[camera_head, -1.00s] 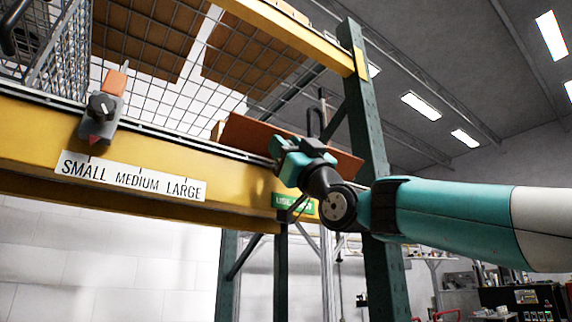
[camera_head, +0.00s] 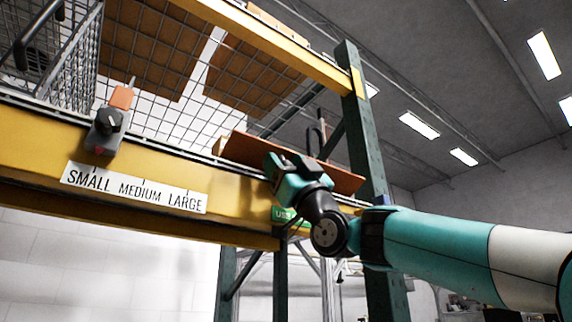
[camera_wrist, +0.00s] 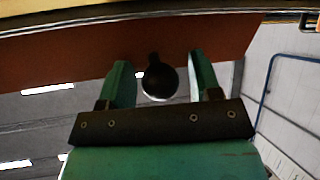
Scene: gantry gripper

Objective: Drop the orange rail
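The orange rail (camera_head: 240,147) is a long rust-orange board along the top of the yellow beam, in front of the mesh. In the wrist view it crosses the upper part (camera_wrist: 60,55). A round black knob (camera_wrist: 160,80) shows between my gripper's fingers, in front of the board. My gripper (camera_head: 287,160) is at the middle of the board and hides part of it. In the wrist view my gripper (camera_wrist: 159,60) has its two green fingers apart, with a gap on each side of the knob. I cannot tell whether the fingertips touch the board.
The yellow beam (camera_head: 35,140) carries a white size label (camera_head: 133,188) and a dark clamp-like part with an orange block (camera_head: 121,97). A green post (camera_head: 365,130) stands close right of my gripper. Wire mesh (camera_head: 150,50) lies behind the beam. A green sign (camera_head: 285,213) is partly covered.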

